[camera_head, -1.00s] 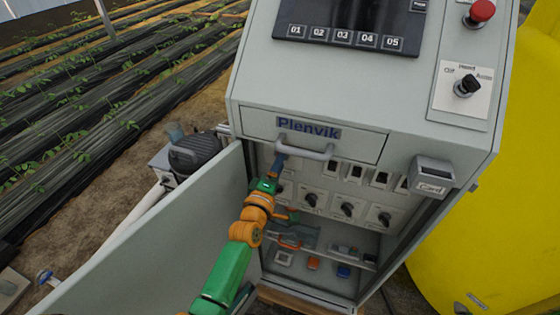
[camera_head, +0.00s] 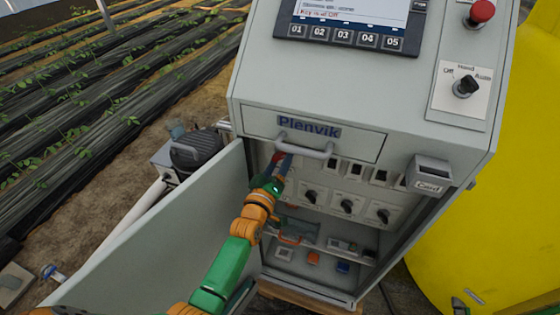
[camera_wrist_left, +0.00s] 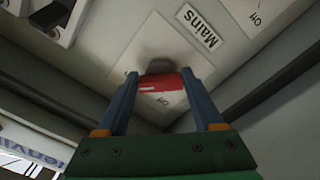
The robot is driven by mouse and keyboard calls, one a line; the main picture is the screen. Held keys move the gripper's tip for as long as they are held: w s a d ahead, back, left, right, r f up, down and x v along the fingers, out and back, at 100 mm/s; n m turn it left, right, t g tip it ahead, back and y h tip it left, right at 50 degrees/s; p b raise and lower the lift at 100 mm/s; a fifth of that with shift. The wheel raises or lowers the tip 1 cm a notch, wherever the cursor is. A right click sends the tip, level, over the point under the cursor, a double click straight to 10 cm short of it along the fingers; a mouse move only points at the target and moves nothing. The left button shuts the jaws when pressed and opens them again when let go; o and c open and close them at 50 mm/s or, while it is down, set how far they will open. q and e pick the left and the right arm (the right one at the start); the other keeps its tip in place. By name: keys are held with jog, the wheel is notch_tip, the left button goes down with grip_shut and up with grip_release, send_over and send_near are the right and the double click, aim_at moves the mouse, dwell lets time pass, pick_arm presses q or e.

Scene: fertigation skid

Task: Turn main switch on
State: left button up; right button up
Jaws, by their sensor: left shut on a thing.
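The main switch shows in the left wrist view as a red handle (camera_wrist_left: 162,86) on a light plate (camera_wrist_left: 150,40), beside a "Mains" label (camera_wrist_left: 200,27). My left gripper (camera_wrist_left: 161,90) is shut on the red handle, with one blue finger on each side. In the head view my left gripper (camera_head: 283,168) reaches into the open cabinet (camera_head: 310,90), below the drawer handle (camera_head: 305,151). A bit of red shows at its fingertips. The display (camera_head: 350,20) is lit with text. My right gripper is not in view.
The open cabinet door (camera_head: 170,240) stands to the left of my arm. Several black rotary knobs (camera_head: 347,207) sit to the right of the gripper. A shelf with small items lies below. A yellow tank (camera_head: 510,190) is at the right.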

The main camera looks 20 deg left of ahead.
pick_arm(q)
jog(key=shift+r, duration=0.15)
jog(key=o, duration=1.4)
jog(key=shift+w, duration=0.1)
jog(key=shift+c, duration=0.2)
jog(key=s, duration=0.7)
jog(key=shift+a, duration=0.15)
